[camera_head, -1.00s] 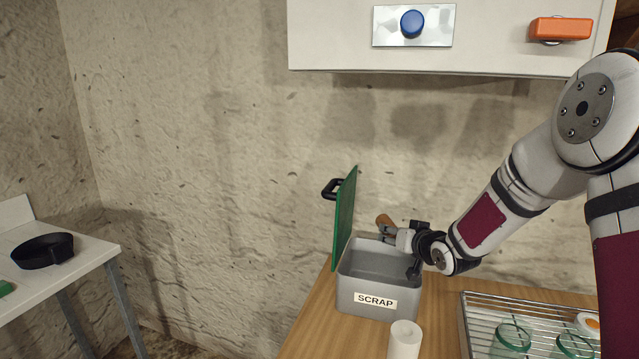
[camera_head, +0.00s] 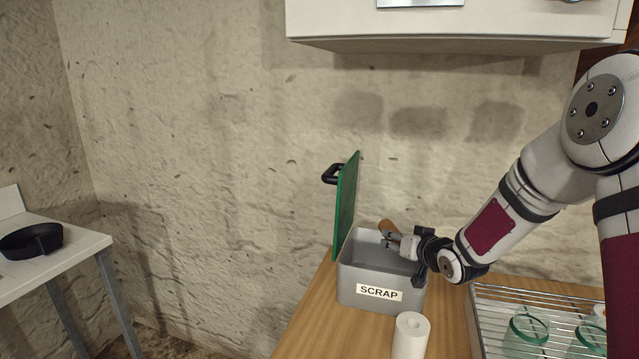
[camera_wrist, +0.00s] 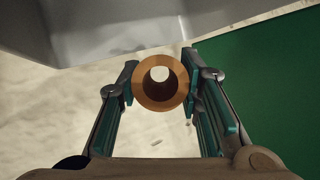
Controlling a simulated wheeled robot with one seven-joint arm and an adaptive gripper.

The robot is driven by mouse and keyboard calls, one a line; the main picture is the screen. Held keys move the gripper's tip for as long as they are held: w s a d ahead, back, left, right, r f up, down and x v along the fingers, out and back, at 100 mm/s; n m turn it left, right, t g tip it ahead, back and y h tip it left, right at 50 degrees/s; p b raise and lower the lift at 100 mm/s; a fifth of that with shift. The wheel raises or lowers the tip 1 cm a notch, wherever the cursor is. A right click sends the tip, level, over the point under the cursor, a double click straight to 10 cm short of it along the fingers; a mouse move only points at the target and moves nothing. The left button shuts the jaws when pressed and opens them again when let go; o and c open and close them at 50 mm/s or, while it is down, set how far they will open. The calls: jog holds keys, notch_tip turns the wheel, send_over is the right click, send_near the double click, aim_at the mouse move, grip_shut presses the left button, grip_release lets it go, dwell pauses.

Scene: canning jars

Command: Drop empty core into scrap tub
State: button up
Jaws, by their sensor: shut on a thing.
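The empty core, a brown cardboard tube (camera_head: 388,227), is held at the back of the scrap tub. In the wrist view the core (camera_wrist: 160,103) sits end-on between the two fingers. My gripper (camera_head: 391,240) is shut on it, and the gripper also shows in the wrist view (camera_wrist: 160,90). The grey scrap tub (camera_head: 357,287) with a "SCRAP" label stands on the wooden counter. Its green lid (camera_head: 346,205) stands open on the left side, with a black handle. My gripper and the core are over the back part of the tub's opening; their exact height is hard to tell.
A white roll (camera_head: 410,337) stands in front of the tub. A wire rack (camera_head: 480,318) with green-rimmed glass jars (camera_head: 526,328) is at the right. A white cabinet (camera_head: 455,30) hangs above.

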jog(key=o, duration=1.2)
jog(key=v, duration=1.2)
jog(key=shift+r, duration=0.1)
